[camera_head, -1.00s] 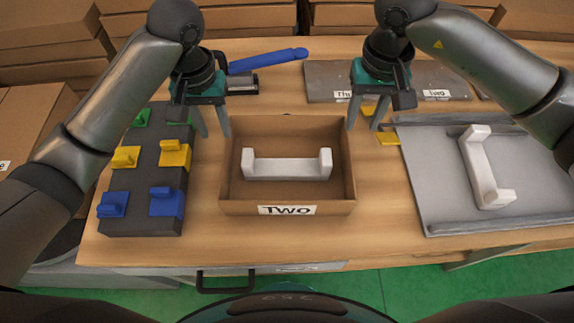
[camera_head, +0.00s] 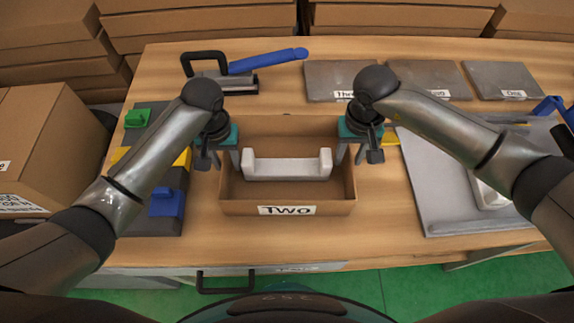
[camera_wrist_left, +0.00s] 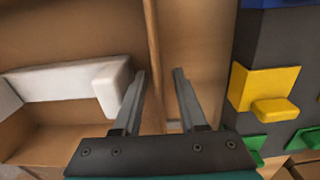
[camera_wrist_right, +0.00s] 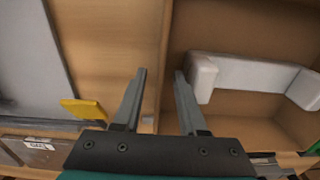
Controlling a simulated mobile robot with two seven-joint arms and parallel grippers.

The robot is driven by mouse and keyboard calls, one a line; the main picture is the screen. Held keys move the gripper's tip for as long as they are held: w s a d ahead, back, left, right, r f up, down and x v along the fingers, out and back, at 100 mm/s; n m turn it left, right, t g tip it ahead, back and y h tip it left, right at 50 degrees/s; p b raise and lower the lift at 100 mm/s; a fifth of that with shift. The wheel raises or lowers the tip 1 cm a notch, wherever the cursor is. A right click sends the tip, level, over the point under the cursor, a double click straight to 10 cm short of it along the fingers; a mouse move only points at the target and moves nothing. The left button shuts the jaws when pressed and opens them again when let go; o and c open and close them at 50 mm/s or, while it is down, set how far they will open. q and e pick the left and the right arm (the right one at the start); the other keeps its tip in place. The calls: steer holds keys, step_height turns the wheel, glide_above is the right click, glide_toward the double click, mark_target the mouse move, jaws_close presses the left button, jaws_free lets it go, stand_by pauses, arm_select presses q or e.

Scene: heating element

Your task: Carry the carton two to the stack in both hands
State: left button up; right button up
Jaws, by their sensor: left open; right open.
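Carton two (camera_head: 286,209) is an open brown box labelled "Two" on the table, with a white U-shaped part (camera_head: 287,168) lying inside. My left gripper (camera_head: 220,164) is open at the carton's left wall; in the left wrist view (camera_wrist_left: 160,75) that wall runs between its fingers. My right gripper (camera_head: 350,160) is open at the right wall; in the right wrist view (camera_wrist_right: 160,75) that wall also runs between its fingers. Neither is shut on the carton. Closed cartons are stacked behind the table (camera_head: 405,17) and at back left (camera_head: 50,45).
A rack with yellow and blue blocks (camera_head: 166,203) stands close left of the carton. A grey tray (camera_head: 440,200) with another white part lies close right. Grey labelled plates (camera_head: 427,80) and a blue-handled tool (camera_head: 268,61) lie behind. A large carton (camera_head: 45,145) stands at the left.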

arm_select(q)
jaws_close()
arm_select(e)
jaws_close()
stand_by(1.3)
